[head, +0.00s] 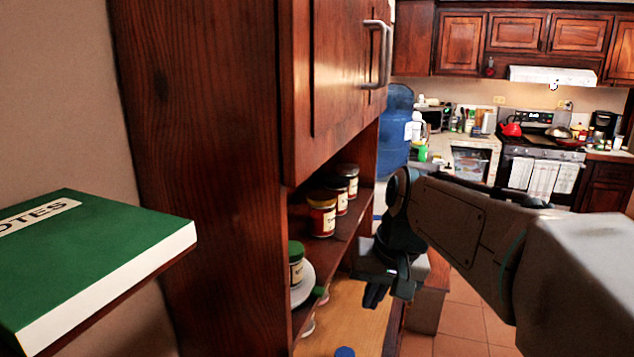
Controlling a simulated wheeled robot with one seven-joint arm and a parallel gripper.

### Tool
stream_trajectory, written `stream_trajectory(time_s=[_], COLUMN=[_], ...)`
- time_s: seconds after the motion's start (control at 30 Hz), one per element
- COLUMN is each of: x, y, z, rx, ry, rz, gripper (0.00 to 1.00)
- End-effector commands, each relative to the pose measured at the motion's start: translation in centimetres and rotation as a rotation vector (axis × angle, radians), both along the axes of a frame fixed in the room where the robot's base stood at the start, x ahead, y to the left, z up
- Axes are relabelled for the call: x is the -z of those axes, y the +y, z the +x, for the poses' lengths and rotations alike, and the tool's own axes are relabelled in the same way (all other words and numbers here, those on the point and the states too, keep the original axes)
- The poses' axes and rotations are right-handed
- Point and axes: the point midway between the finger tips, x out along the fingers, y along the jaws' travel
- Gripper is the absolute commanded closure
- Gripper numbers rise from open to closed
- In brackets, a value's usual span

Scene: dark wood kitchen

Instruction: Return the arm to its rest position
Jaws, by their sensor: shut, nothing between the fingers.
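My arm (470,220) reaches in from the right edge of the head view, bent at a joint near the cabinet. My gripper (374,296) hangs from its end, pointing down, in front of the open shelf of the dark wood cabinet (220,150). Its fingers are shut and I see nothing held between them. It is right of the jars on the shelf and appears apart from them.
Several jars (321,215) stand on the cabinet shelf, with a green-lidded jar (296,262) nearer. A metal door handle (383,55) juts out above. A green book (90,250) lies at left. Tiled floor (465,318) shows below my arm; a stove (540,160) is far behind.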

Motion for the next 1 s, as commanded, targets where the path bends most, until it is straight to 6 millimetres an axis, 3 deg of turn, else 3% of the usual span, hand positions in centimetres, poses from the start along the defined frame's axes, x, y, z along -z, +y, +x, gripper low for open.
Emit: stream_trajectory(time_s=[0.03, 0.2, 0.4, 0.6, 1.0], x=[0.8, 4.3, 7.7, 9.0, 9.0], y=[-0.8, -3.4, -5.3, -5.8, -5.8], z=[-2.0, -7.6, -12.1, -13.6, -13.6], rx=[0.002, 0.001, -0.015, -0.023, -0.023], ry=[-0.015, -0.060, -0.097, -0.107, -0.106], rz=[-0.030, -0.122, -0.186, -0.207, -0.206], gripper=[1.00, 1.00, 1.00, 1.00, 1.00])
